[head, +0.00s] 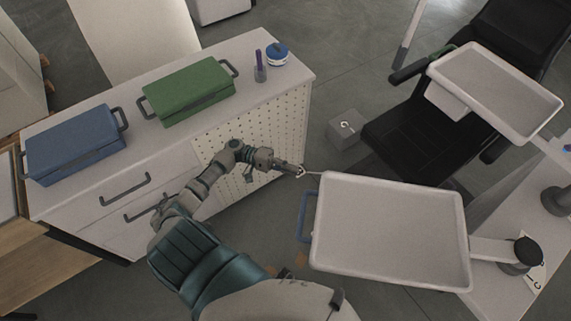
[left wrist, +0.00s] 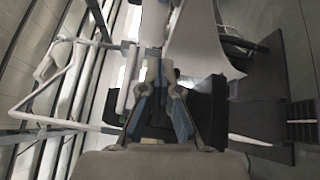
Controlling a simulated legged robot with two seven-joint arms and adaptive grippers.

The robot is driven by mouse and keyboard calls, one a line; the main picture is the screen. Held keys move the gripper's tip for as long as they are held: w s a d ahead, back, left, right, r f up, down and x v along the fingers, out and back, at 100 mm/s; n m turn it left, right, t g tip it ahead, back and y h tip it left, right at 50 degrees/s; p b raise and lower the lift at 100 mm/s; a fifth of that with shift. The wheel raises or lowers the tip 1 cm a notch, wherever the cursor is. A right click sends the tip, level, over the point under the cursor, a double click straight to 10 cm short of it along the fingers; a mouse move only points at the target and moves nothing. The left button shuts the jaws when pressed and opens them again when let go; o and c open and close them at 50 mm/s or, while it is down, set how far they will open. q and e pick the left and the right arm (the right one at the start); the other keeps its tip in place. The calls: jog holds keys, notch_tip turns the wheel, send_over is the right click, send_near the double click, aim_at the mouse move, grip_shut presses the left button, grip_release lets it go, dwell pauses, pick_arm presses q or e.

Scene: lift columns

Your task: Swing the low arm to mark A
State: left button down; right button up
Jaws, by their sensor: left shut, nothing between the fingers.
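Two white trays on swing arms show in the head view. The near tray (head: 390,232) has a blue handle (head: 305,216) on its left side, and its arm (head: 490,250) runs right to a dark pivot (head: 521,252). The far tray (head: 498,88) has a green handle (head: 440,52) and its own pivot (head: 556,201). I cannot tell from this angle which arm is lower. A label with a C (head: 537,274) lies beside the near pivot; no A is readable. My left gripper (head: 300,171) is shut and empty, beside the near tray's upper left corner; contact is unclear. My right gripper is out of view.
A white cabinet (head: 250,62) at left carries a blue case (head: 75,143), a green case (head: 188,92), a pen cup (head: 260,72) and a blue-white round item (head: 277,54). A black chair (head: 415,135) and a grey box (head: 345,128) stand on the floor behind the near tray.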

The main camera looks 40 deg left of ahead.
pick_arm(q)
jog(key=s+d+p, duration=0.2)
jog(key=d+p, duration=0.1)
jog(key=d, duration=0.3)
jog(key=shift+d+r, duration=0.35)
jog(key=shift+d, duration=0.05)
jog(key=shift+d, duration=0.2)
